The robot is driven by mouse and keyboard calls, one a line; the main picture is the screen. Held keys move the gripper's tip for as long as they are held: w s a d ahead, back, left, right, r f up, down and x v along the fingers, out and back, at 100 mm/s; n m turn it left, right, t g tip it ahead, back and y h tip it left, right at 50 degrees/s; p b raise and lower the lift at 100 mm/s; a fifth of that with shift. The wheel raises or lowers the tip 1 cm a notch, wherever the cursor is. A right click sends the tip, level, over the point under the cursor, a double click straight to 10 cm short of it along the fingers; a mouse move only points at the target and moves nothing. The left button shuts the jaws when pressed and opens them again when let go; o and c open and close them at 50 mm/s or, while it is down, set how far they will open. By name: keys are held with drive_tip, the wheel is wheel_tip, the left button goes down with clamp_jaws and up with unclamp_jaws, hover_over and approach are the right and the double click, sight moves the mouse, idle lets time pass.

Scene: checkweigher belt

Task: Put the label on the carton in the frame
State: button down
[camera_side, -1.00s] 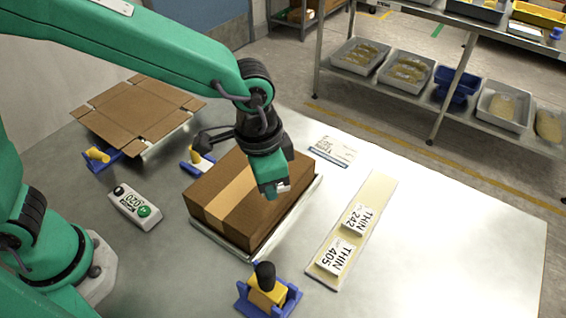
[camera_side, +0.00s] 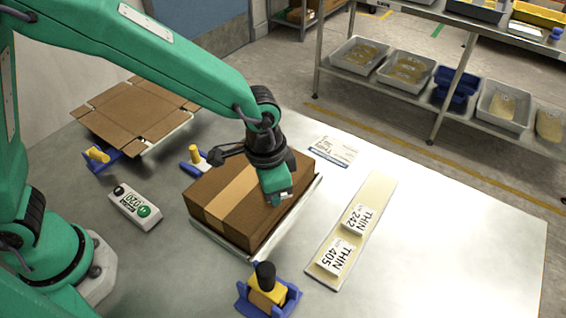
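A closed brown carton (camera_side: 212,192) with a lighter tape band across its top sits in a low pale frame (camera_side: 222,243). A white label marked THIN 242 (camera_side: 358,220) and one marked THIN 405 (camera_side: 338,257) sit on a pale strip (camera_side: 375,190) right of the carton. Another printed label (camera_side: 334,151) lies flat on the table behind the strip. My gripper (camera_side: 278,198) points down over the carton's right part. Its fingers are small and partly hidden, so I cannot tell their gap or whether they hold anything.
Blue-and-yellow clamps stand before (camera_side: 268,291) and behind (camera_side: 195,160) the carton. An unfolded carton (camera_side: 138,108) rests at the back left. The table's right side is clear. A shelf rack (camera_side: 400,88) with trays stands beyond.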

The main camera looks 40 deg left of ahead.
drive_tip(key=shift+f, duration=0.2)
drive_tip(key=c, duration=1.7)
unclamp_jaws()
drive_tip(key=shift+r, duration=0.1)
drive_tip(key=r, duration=1.2)
drive_tip(key=shift+s+a+r, duration=0.1)
drive_tip(key=shift+s+a, duration=0.2)
drive_tip(key=shift+s, duration=0.1)
drive_tip(key=shift+a, duration=0.1)
